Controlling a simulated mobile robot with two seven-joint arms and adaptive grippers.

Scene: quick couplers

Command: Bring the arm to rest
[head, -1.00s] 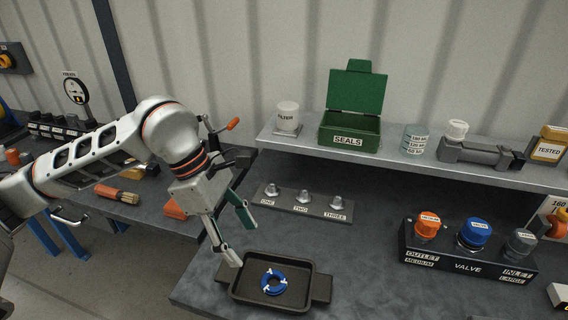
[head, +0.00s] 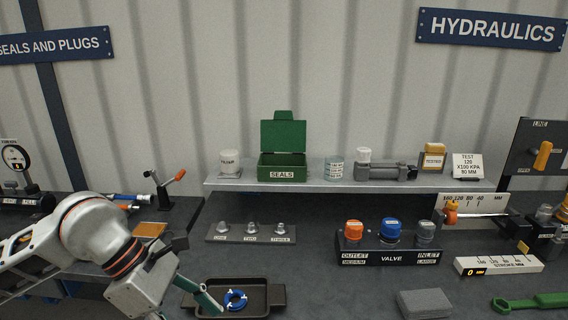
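My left arm comes in from the left, and its gripper (head: 197,303) hangs at the lower left, beside the left side of a black tray. One green-padded finger shows in front of the tray's left end; the other finger is cut off or hidden, so its opening cannot be judged. The black tray (head: 262,297) lies on the grey bench with a blue ring (head: 235,300) with white marks inside it. My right gripper is not in view.
A valve block (head: 390,258) with orange, blue and grey caps stands right of centre. A three-post rack (head: 252,239) sits behind the tray. A shelf (head: 335,186) holds an open green seals box (head: 282,166). A grey block (head: 424,304) and green wrench (head: 530,302) lie at front right.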

